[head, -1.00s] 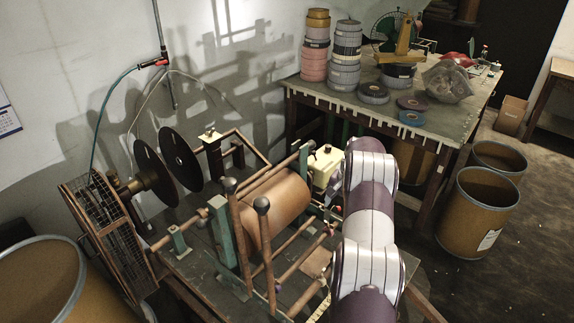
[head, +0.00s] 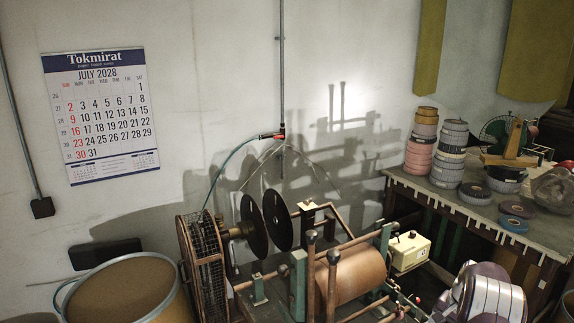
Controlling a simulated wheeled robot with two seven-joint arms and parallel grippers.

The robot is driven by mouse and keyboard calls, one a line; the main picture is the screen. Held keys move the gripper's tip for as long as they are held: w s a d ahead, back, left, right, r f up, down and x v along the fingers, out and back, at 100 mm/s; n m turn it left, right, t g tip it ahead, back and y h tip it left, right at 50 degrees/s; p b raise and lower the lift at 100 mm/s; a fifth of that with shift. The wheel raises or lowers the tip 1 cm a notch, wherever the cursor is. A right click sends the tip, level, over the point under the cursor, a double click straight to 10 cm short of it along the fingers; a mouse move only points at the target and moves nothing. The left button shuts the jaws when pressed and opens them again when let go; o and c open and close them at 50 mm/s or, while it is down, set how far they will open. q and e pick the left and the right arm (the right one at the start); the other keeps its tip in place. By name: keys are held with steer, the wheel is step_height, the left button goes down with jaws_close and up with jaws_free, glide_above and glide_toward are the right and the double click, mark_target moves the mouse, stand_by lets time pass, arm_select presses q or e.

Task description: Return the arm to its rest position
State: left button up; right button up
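My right arm (head: 490,296) shows at the lower right of the head view, white and purple, beside the winding machine. Its gripper is outside the picture. My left arm and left gripper are not in view. The tape winding machine (head: 345,274) stands at the bottom middle, with a brown roller, two dark discs (head: 277,220) and upright brown levers. A cream box (head: 409,250) sits at the roller's right end.
A table (head: 415,190) at the right holds stacked tape rolls (head: 421,143), loose rolls and a green wheel device (head: 506,137). A brown drum (head: 125,290) stands at the lower left. A calendar (head: 102,115) hangs on the wall.

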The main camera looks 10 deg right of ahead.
steer(key=s+a+r+n+b, duration=0.1)
steer(key=s+a+n, duration=0.3)
steer(key=a, duration=0.8)
steer(key=s+a+r+n+b, duration=0.2)
steer(key=s+a+n, duration=0.2)
steer(key=s+a, duration=0.3)
steer(key=s+a+r+n+b, duration=0.2)
steer(key=s+a+n, duration=0.2)
steer(key=a, duration=1.4)
steer(key=shift+s+n, duration=0.4)
steer(key=shift+s, duration=0.85)
steer(key=shift+w, duration=0.15)
steer(key=shift+r, duration=0.1)
